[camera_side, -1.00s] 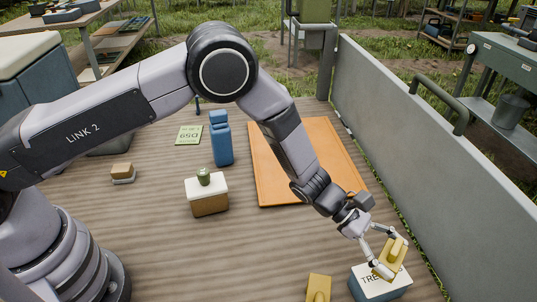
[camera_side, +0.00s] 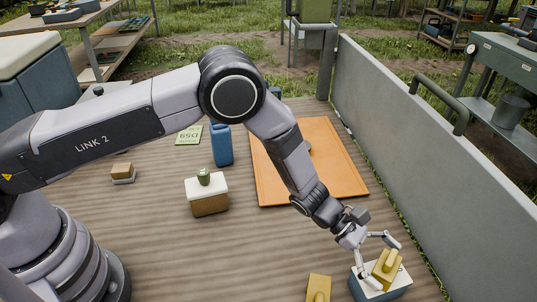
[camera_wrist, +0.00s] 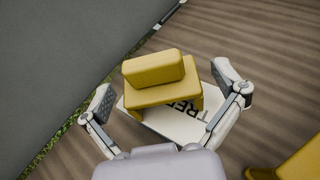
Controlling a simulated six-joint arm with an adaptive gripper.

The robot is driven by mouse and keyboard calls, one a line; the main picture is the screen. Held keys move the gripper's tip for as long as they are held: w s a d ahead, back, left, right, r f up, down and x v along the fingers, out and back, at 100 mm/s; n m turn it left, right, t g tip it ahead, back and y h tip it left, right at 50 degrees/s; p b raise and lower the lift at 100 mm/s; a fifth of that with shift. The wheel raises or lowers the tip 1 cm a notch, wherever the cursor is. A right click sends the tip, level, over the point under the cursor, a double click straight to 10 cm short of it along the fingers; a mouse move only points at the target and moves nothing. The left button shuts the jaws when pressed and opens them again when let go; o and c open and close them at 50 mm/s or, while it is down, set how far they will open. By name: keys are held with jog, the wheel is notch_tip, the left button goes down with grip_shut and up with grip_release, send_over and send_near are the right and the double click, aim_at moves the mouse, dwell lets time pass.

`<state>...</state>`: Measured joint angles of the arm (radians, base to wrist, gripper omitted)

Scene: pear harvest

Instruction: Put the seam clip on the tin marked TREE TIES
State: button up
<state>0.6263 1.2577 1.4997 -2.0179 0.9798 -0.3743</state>
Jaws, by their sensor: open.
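The seam clip (camera_side: 386,267), a yellow block with a raised bar on top, sits on the white lid of the tin marked TREE TIES (camera_side: 399,286) at the lower right. In the wrist view the clip (camera_wrist: 160,84) covers part of the lid (camera_wrist: 176,126), and only part of the lettering shows. My gripper (camera_side: 381,261) is open over the clip. In the wrist view its fingers (camera_wrist: 164,90) stand on both sides of the clip, with visible gaps.
A second yellow block (camera_side: 318,288) stands left of the tin. A grey wall panel (camera_side: 440,160) runs close along the right. An orange mat (camera_side: 330,150), a blue bottle (camera_side: 222,147) and a white-topped box (camera_side: 208,200) stand farther back. Bare boards lie at centre left.

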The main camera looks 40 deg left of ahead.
jog(key=shift+r, duration=0.15)
jog(key=v, duration=1.1)
jog(key=s+a+r+m+y, duration=0.1)
jog(key=s+a+r+m, duration=0.3)
jog(key=r, duration=0.3)
jog(key=s+a+r+m+g+y, duration=0.1)
jog(key=a+r+m+y, duration=0.15)
jog(key=a+r, duration=0.4)
jog(key=s+a+r+m+y, duration=0.1)
jog(key=s+a+r+m, duration=0.25)
jog(key=r, duration=0.55)
jog(key=s+a+r+m+t+y, duration=0.3)
jog(key=s+a, duration=0.4)
jog(key=a, duration=0.4)
jog(key=s+a+r+m+t+y, duration=0.3)
jog(key=s+a+m+y, duration=0.2)
jog(key=s+a, duration=0.3)
jog(key=a+y, duration=0.1)
jog(key=a, duration=0.2)
jog(key=shift+s+r+t, duration=0.2)
jog(key=shift+s+t, duration=0.05)
jog(key=shift+t, duration=0.05)
